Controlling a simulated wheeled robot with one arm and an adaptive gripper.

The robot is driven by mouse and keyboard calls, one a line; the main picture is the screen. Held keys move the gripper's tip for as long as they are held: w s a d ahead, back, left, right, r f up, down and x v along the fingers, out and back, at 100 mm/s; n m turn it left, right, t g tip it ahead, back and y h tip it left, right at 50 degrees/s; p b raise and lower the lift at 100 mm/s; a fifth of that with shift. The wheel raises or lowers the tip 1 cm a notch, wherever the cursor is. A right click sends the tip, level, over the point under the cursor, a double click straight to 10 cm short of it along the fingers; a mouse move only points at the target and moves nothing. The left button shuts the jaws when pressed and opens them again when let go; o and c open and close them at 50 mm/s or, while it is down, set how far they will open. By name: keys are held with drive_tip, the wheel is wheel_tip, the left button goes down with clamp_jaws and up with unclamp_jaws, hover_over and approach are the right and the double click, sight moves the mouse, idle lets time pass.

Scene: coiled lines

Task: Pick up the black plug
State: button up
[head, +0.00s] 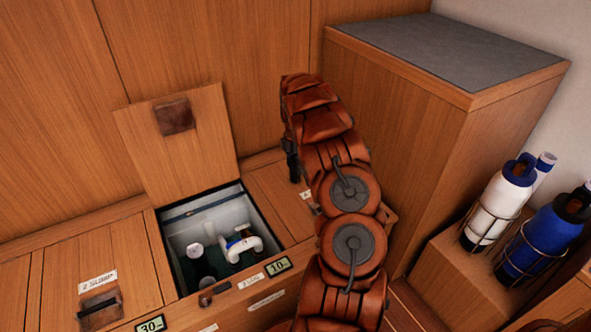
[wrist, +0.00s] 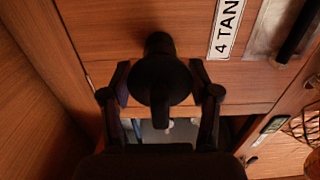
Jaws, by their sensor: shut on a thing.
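The black plug (wrist: 160,72) shows in the wrist view as a dark rounded piece with a knob at its upper end. My gripper (wrist: 160,95) is shut on it, with one finger on each side. Wood panelling and a "4 TAN" label lie behind the plug. In the head view my arm stands in the middle, and the gripper and plug are mostly hidden behind it.
An open hatch (head: 175,235) at the left of my arm shows white pipes (head: 240,245) inside; its lid (head: 178,150) leans back. A tall wooden cabinet (head: 420,150) stands at the right. White (head: 497,205) and blue (head: 545,238) bottles sit in wire holders.

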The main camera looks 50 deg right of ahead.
drive_tip(key=c, duration=0.6)
drive_tip(key=shift+r, duration=0.1)
